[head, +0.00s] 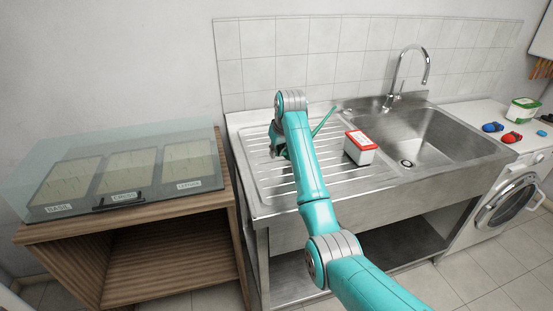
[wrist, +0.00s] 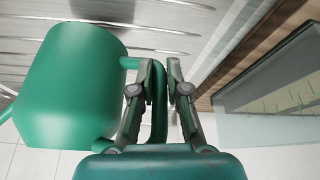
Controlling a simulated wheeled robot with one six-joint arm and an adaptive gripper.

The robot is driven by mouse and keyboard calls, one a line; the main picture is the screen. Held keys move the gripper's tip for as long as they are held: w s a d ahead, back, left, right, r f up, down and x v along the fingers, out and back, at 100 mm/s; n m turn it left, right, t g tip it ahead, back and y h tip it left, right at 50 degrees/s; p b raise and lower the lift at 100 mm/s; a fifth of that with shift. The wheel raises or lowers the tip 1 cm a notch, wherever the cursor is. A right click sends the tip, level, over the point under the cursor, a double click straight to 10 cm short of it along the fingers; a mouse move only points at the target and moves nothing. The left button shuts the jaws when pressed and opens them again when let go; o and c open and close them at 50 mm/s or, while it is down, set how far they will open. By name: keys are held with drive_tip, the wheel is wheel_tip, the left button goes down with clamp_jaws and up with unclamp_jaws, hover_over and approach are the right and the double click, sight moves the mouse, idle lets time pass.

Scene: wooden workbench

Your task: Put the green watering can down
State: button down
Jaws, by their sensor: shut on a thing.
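The green watering can (wrist: 72,88) fills the left of the wrist view. Its handle (wrist: 160,115) runs between the fingers of my gripper (wrist: 161,72), which is shut on it. In the head view my gripper (head: 278,148) is over the left part of the sink's ribbed drainboard (head: 265,184). My arm hides most of the can there, and its thin green spout (head: 323,121) shows to the right of the arm. I cannot tell whether the can's base touches the drainboard.
A white and red box (head: 360,149) stands on the drainboard, right of the can. The sink basin (head: 418,140) and faucet (head: 409,68) are farther right. A wooden cabinet (head: 130,222) with a glass-covered seed tray stands at left. Small red and blue items lie at far right.

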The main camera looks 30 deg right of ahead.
drive_tip(key=shift+d+f, duration=0.15)
drive_tip(key=shift+f, duration=1.3)
drive_tip(key=c, duration=1.5)
unclamp_jaws()
drive_tip(key=shift+f, duration=0.25)
drive_tip(key=shift+c, duration=0.2)
drive_tip(key=o, duration=0.4)
drive_tip(key=shift+r, duration=0.15)
drive_tip(key=v, duration=1.2)
